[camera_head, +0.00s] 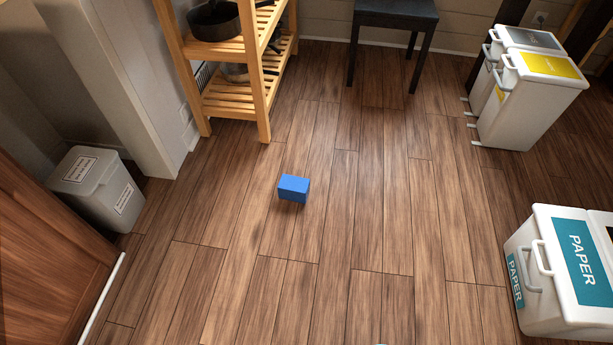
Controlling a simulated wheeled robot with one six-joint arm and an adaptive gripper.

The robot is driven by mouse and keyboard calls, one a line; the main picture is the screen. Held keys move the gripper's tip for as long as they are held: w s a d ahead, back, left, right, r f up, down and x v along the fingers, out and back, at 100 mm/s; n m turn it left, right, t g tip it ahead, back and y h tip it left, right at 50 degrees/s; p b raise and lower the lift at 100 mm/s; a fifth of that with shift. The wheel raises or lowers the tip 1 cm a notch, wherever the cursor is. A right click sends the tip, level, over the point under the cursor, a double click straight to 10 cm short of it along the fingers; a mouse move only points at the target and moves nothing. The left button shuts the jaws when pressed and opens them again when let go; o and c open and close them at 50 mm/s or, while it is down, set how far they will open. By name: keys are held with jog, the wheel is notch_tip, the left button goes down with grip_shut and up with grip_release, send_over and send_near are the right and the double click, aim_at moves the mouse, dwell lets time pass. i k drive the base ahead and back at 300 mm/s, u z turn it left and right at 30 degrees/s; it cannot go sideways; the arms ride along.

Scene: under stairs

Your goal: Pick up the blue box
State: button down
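The blue box (293,188) is a small plain block lying on the wooden floor (340,215), a little left of the middle of the head camera view. Nothing touches it or covers it. My gripper is not in this view, so its state does not show.
A wooden shelf (257,90) with dark pans stands behind the box, and a dark stool (396,18) is at the back. A grey bin (98,190) is at left. White bins (527,90) and a white PAPER bin (545,295) are at right. Floor around the box is clear.

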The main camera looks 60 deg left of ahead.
aim_at(290, 188)
jog(key=u, duration=2.75)
jog(key=k, duration=0.65)
jog(key=u, duration=1.2)
jog(key=i, duration=1.9)
jog(key=z, duration=1.15)
jog(key=i, duration=0.7)
jog(key=z, duration=0.8)
